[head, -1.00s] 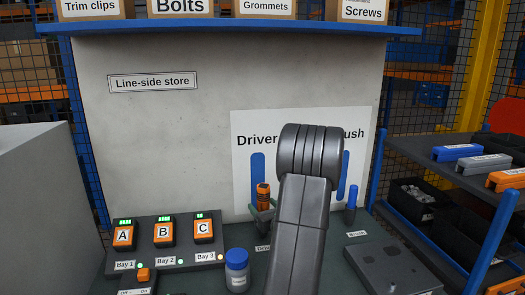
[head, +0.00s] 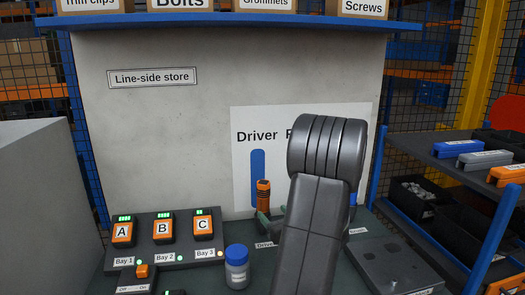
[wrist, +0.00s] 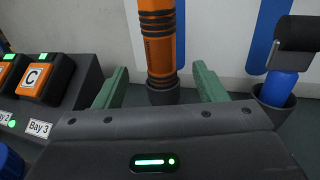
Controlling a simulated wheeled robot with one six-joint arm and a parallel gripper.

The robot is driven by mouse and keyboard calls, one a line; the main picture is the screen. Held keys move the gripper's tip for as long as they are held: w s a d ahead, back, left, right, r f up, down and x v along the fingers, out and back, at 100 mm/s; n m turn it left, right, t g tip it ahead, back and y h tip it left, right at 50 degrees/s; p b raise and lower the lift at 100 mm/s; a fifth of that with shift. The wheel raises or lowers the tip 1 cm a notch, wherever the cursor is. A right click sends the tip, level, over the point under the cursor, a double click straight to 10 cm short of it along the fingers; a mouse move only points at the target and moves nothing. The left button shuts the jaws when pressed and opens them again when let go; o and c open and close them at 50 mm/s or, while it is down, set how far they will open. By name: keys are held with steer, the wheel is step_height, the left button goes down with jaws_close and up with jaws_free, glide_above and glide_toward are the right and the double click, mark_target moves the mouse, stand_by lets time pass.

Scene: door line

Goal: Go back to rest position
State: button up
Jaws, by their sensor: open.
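My gripper (wrist: 160,92) shows in the wrist view with its two green fingers spread apart. An orange and black driver (wrist: 160,40) stands upright in a dark holder beyond the fingers, in line with the gap between them. I cannot tell how near the fingers are to it. In the head view the driver (head: 263,195) stands in front of the wall board, just left of my dark grey arm. The arm hides most of my gripper there.
Orange batteries A (head: 123,230), B (head: 163,228) and C (head: 203,225) sit in the charger at left. A blue-lidded jar (head: 237,267) stands in front. A rack (head: 440,150) with coloured cases is at right.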

mark_target(262, 182)
steer(key=p+x, duration=0.1)
steer(key=x, duration=0.7)
steer(key=shift+w+a+p, duration=0.25)
steer(key=shift+w+p, duration=0.05)
step_height(262, 182, up, 4)
steer(key=p, duration=0.4)
steer(key=shift+s+d+r, duration=0.1)
step_height(262, 182, up, 5)
steer(key=p, duration=0.4)
steer(key=shift+r+p, duration=0.15)
steer(key=shift+p, duration=0.25)
steer(key=shift+s, duration=0.1)
